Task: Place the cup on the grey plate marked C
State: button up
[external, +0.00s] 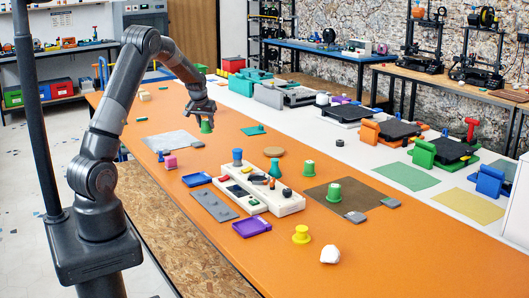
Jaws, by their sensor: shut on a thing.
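My gripper (201,109) is at the far left part of the orange table, pointing down. It is shut on a small green cup (206,128), which hangs upright below the fingers; I cannot tell whether its base touches the table. A small dark grey plate (197,144) lies just in front of the cup. Two more small grey plates lie on the right, one (355,217) at the front corner of a brown mat and one (391,202) at its right corner. No letter on any of them is readable, so I cannot tell which is C.
Two green-and-white cups (309,168) (333,192) and a yellow one (301,234) stand to the right. A cream tray (290,204), a purple tray (251,227) and a blue bottle (237,157) occupy the middle. A grey sheet (172,142) lies left of the gripper.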

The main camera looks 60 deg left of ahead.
jog(key=s+a+n+g, duration=0.1)
jog(key=s+a+n, duration=0.2)
jog(key=s+a, duration=0.5)
send_over(169, 144)
jog(key=d, duration=0.2)
jog(key=shift+y, duration=0.4)
jog(key=f, duration=0.6)
jog(key=shift+s+a+f, duration=0.1)
jog(key=shift+s+a, duration=0.15)
jog(key=shift+s, duration=0.1)
jog(key=shift+a+f, duration=0.2)
jog(key=shift+f, duration=1.9)
jog(key=shift+s+f, duration=0.1)
jog(key=o, duration=0.9)
jog(key=shift+o, duration=0.2)
jog(key=v, duration=1.2)
